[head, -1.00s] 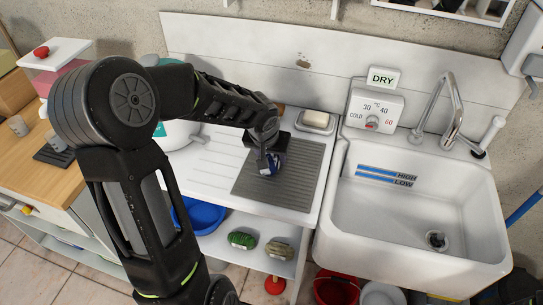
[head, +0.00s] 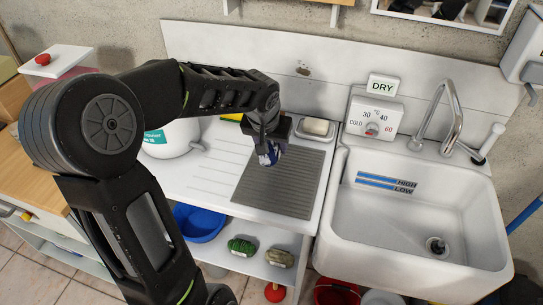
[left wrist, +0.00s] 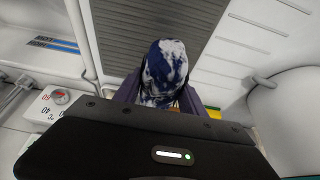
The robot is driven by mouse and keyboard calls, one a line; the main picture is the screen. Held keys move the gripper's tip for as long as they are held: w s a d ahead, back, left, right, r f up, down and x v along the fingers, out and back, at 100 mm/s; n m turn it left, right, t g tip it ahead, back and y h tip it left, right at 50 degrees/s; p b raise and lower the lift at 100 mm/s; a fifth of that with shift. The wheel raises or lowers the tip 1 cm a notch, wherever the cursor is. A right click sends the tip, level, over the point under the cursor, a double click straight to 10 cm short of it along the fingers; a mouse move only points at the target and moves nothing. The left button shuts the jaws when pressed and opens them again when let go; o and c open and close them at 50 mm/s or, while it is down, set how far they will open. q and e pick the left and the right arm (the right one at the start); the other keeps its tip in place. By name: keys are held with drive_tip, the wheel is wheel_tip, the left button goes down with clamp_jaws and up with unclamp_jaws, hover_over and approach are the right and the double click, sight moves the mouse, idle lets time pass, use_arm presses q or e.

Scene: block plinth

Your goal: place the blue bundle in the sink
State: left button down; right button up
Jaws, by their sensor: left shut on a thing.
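The blue bundle (head: 270,153), blue and white, is in my left gripper (head: 268,145), above the grey ribbed mat (head: 290,185) on the drainboard. In the left wrist view the bundle (left wrist: 165,68) shows between the fingers of my left gripper (left wrist: 160,95), which is shut on it. The white sink (head: 415,220) is to the right of the mat, with an empty basin and a drain near its front right. My right gripper is not in view.
A tap (head: 445,115) rises behind the sink, beside a dial box (head: 373,117) with a DRY sign. A soap dish (head: 316,128) stands behind the mat. A white container (head: 170,138) is left on the drainboard. A blue basin (head: 200,222) sits below.

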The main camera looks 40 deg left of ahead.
use_arm(q)
drive_tip(key=shift+r, duration=1.55)
drive_tip(key=shift+f, duration=0.1)
drive_tip(key=w+d+f+m, duration=0.1)
drive_tip(key=d+f, duration=0.1)
drive_tip(key=d, duration=0.3)
drive_tip(key=w+d+f+m+h, duration=0.1)
drive_tip(key=d+f, duration=0.1)
drive_tip(key=d, duration=0.4)
drive_tip(key=w+d+f+m, duration=0.1)
drive_tip(key=d+f, duration=0.2)
drive_tip(key=d, duration=0.3)
drive_tip(key=shift+w+d+f+m, duration=0.1)
drive_tip(key=shift+w+d+m, duration=0.05)
drive_tip(key=shift+w+m, duration=0.25)
